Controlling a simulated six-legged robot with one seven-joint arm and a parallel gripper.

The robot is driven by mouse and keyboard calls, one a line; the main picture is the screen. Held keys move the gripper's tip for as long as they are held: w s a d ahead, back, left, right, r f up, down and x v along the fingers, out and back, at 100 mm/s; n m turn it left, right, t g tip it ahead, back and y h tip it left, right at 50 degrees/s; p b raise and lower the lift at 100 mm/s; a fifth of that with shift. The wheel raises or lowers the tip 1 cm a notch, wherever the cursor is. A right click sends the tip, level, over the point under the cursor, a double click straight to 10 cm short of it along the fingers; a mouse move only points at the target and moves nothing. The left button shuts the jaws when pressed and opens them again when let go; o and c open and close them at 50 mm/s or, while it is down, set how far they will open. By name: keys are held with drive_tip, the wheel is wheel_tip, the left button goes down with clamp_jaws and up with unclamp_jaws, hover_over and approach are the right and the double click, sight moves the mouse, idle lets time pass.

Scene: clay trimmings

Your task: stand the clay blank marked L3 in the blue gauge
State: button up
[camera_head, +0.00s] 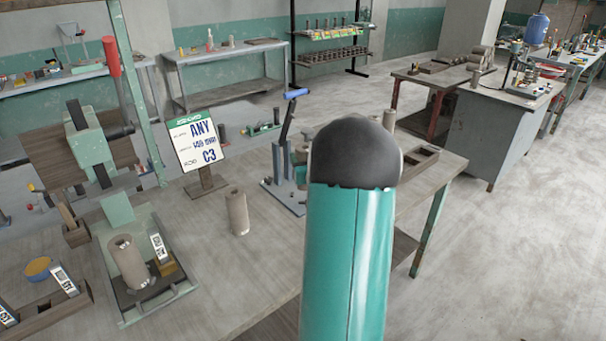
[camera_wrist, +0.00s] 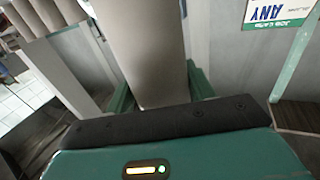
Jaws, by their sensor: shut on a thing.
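In the wrist view my gripper (camera_wrist: 160,95) is shut on a grey-beige clay blank (camera_wrist: 152,45), which runs up out of the frame between the teal fingers. No mark such as L3 is readable on it. In the head view my teal arm hides the gripper and the held blank. A blue-grey device with a blue-handled lever (camera_head: 284,165) stands on the table just left of my arm. It may be the blue gauge; its right part is hidden behind my arm.
Another clay blank (camera_head: 238,212) stands on the table. A green press (camera_head: 110,205) at left holds a clay cylinder (camera_head: 128,262). A sign reading ANY and C3 (camera_head: 197,142) stands behind. A wooden tray (camera_head: 420,160) lies at the table's right end. The front middle tabletop is bare.

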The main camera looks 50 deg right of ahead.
drive_tip(key=w+d+f, duration=0.5)
drive_tip(key=f, duration=0.4)
drive_tip(key=shift+f, duration=0.35)
drive_tip(key=shift+d, duration=0.1)
drive_tip(key=shift+f, duration=0.2)
drive_tip(key=o, duration=1.4)
drive_tip(key=shift+s, duration=0.1)
